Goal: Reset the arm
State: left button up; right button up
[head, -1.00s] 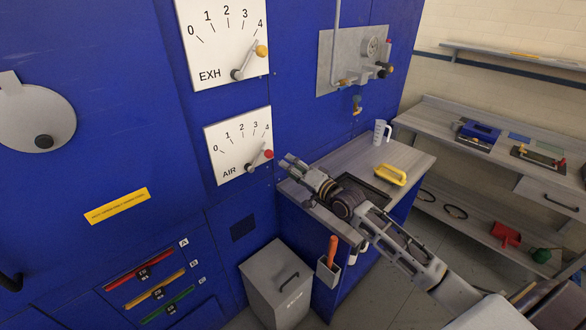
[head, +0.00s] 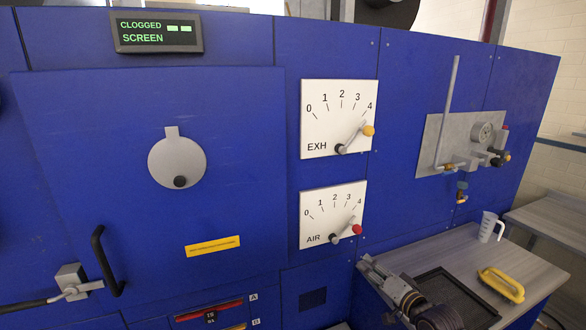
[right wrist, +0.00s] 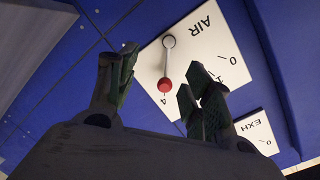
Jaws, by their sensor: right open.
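My right gripper (head: 369,266) is low in the head view, in front of the blue machine and over the left end of the side table. In the right wrist view my right gripper (right wrist: 160,95) is open and empty, its two fingers apart. The AIR dial (head: 318,225) is above the gripper, its red-tipped lever pointing near 4. The AIR dial also shows upside down behind the fingers (right wrist: 205,45), apart from them as far as I can tell. The EXH dial (head: 325,100) has its yellow-tipped lever near 4. My left gripper is out of view.
The side table (head: 540,265) holds a dark tray (head: 470,293), a yellow-handled brush (head: 502,284) and a white jug (head: 489,227). A valve panel (head: 435,140) is on the machine. The display (head: 158,33) reads CLOGGED SCREEN. A black door handle (head: 103,262) sticks out at the left.

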jog(key=s+a+f+n+g+h, duration=0.1)
jog(key=s+a+f+n+g, duration=0.15)
jog(key=s+f, duration=0.4)
jog(key=s+a+f+n+g+h, duration=0.1)
jog(key=s+a+f+n+g, duration=0.15)
jog(key=s+f+g, duration=0.35)
jog(key=s+d+f+n+g+h, duration=0.1)
jog(key=s+n+g+h, duration=0.1)
jog(key=s, duration=0.7)
jog(key=s+d+f+n+g+h, duration=0.1)
jog(key=s+d+h, duration=0.1)
jog(key=s, duration=0.7)
notch_tip(320, 180, down, 34)
jog(key=s+g, duration=0.2)
jog(key=s, duration=0.1)
jog(key=s+d+f, duration=0.2)
jog(key=s+f, duration=0.7)
jog(key=s, duration=0.2)
jog(key=s+d+f, duration=0.2)
jog(key=s+f, duration=0.8)
jog(key=shift+s+n+g, duration=0.35)
jog(key=shift+s+n, duration=0.05)
jog(key=shift+f, duration=0.1)
jog(key=shift+w+a, duration=0.15)
jog(key=shift+w, duration=0.05)
